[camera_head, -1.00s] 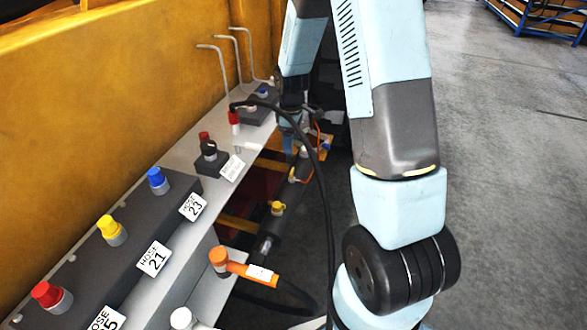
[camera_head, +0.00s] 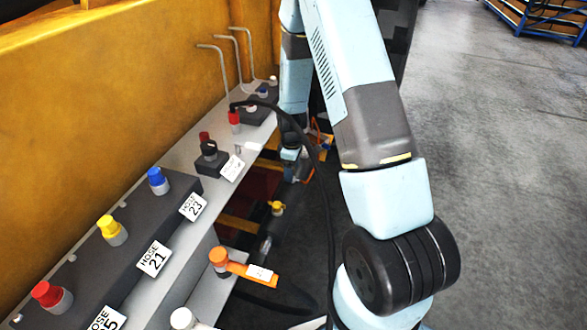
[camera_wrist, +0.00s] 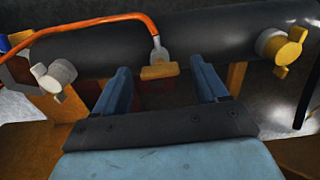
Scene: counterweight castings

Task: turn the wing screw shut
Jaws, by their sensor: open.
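In the wrist view a wing screw with a flat orange-tan wing (camera_wrist: 159,71) sits on a dark round pipe (camera_wrist: 210,42), at the end of a grey fitting. My gripper (camera_wrist: 160,65) is open, with one blue finger on each side of this wing. The wing is between the fingertips, apart from both. A white wing screw (camera_wrist: 53,76) is to the left on the pipe and a yellow one (camera_wrist: 281,46) to the right. The yellow one also shows in the head view (camera_head: 277,207).
An orange hose (camera_wrist: 95,20) curves over the pipe to the middle fitting. In the head view a grey shelf (camera_head: 205,240) with capped ports and number tags runs along the yellow wall. A black hose (camera_head: 328,215) hangs beside my arm. An orange-handled fitting (camera_head: 240,267) is nearer.

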